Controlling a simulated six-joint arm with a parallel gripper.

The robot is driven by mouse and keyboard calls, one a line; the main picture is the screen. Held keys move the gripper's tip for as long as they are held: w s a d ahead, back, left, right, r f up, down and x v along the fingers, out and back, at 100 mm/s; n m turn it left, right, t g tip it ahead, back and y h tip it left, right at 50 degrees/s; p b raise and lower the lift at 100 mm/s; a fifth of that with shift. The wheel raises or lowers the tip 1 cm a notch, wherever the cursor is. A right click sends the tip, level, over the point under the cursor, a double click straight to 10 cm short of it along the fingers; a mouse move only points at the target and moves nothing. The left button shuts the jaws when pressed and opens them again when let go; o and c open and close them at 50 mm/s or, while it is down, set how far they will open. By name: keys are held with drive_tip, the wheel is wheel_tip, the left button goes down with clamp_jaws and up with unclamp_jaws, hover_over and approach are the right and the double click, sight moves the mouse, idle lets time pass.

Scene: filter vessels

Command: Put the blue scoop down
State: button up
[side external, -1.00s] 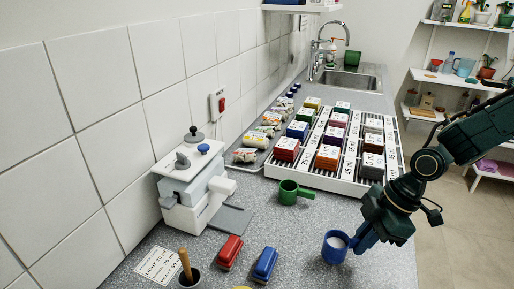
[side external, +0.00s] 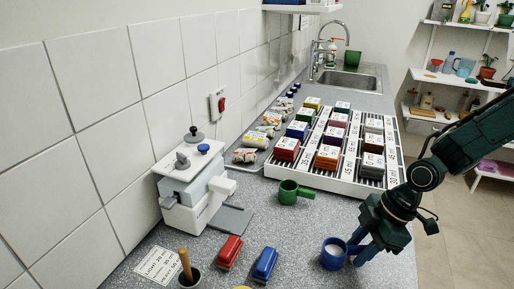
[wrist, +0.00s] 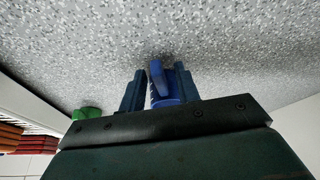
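The blue scoop (side external: 333,254) is a round cup with pale contents, upright at the front right of the grey speckled counter. It appears to rest on the counter. Its handle points right, towards my gripper (side external: 362,248). In the wrist view the scoop's blue handle (wrist: 159,82) lies between the two fingers of my gripper (wrist: 158,88). The fingers stand apart, with a gap visible on the left side of the handle. The cup's far side is hidden in the wrist view.
A green scoop (side external: 295,192) stands behind, near the white rack (side external: 350,184) of coloured boxes. A red block (side external: 230,251) and a blue block (side external: 265,263) lie to the left. A white grinder-like machine (side external: 195,190) stands by the wall. Counter around the blue scoop is clear.

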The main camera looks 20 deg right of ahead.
drive_tip(key=shift+r, duration=0.2)
drive_tip(key=v, duration=1.2)
drive_tip(key=shift+s+d, duration=0.1)
idle(0.6)
drive_tip(key=s+d+r+m+t+h, duration=0.2)
drive_tip(key=s+d+r+m, duration=0.2)
drive_tip(key=s+m, duration=0.2)
drive_tip(key=s+d+r+m+t+h, duration=0.2)
drive_tip(key=s+d+r+m, duration=0.2)
drive_tip(key=s+m, duration=0.3)
drive_tip(key=shift+s+d+r+m, duration=0.2)
drive_tip(key=shift+s+d+m, duration=0.15)
drive_tip(key=shift+d, duration=0.25)
idle(0.8)
